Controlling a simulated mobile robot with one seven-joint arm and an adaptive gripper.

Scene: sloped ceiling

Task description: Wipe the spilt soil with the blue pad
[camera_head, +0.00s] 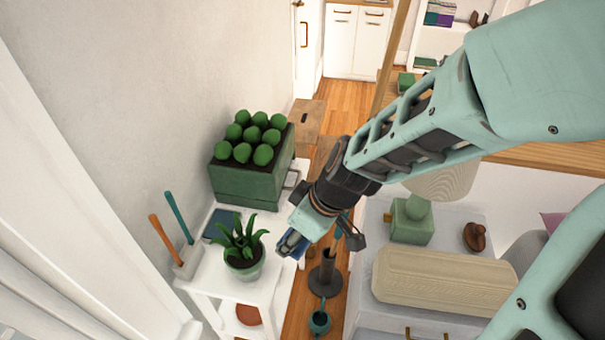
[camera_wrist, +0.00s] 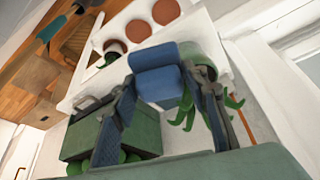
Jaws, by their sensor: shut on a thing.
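My gripper (camera_head: 290,241) reaches down over the right edge of the white plant stand (camera_head: 222,284), right of a potted plant. It is shut on the blue pad (camera_wrist: 155,77), which shows between the fingers in the wrist view. In the head view the pad is mostly hidden by my gripper. I cannot tell whether the pad touches the stand top. No spilt soil can be made out; the gripper and the plant may hide it.
The spiky plant (camera_head: 241,243) in its pale green pot stands close left of my gripper. A green planter (camera_head: 248,186) is behind it. Two hand tools (camera_head: 178,215) stand at the left. Terracotta pots (camera_wrist: 138,30) sit on a lower shelf. A sofa (camera_head: 370,260) is at the right.

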